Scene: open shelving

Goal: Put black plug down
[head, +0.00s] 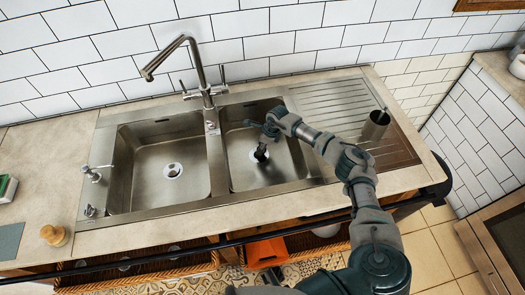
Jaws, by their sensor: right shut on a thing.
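My right gripper (263,138) reaches in from the right over the right sink basin (286,172). It is shut on the black plug (261,153), a small dark thing below the fingers. The plug shows over the drain area of this basin; I cannot tell whether it touches the bottom. The fingertips are small and dark, so the exact grip is unclear. My left gripper is not in view.
The left basin (135,180) is empty, with an open drain (173,170). A tall faucet (206,92) stands behind the basins. A metal cup (375,125) stands on the ribbed drainboard (330,95). A wooden brush (54,235) lies on the left counter.

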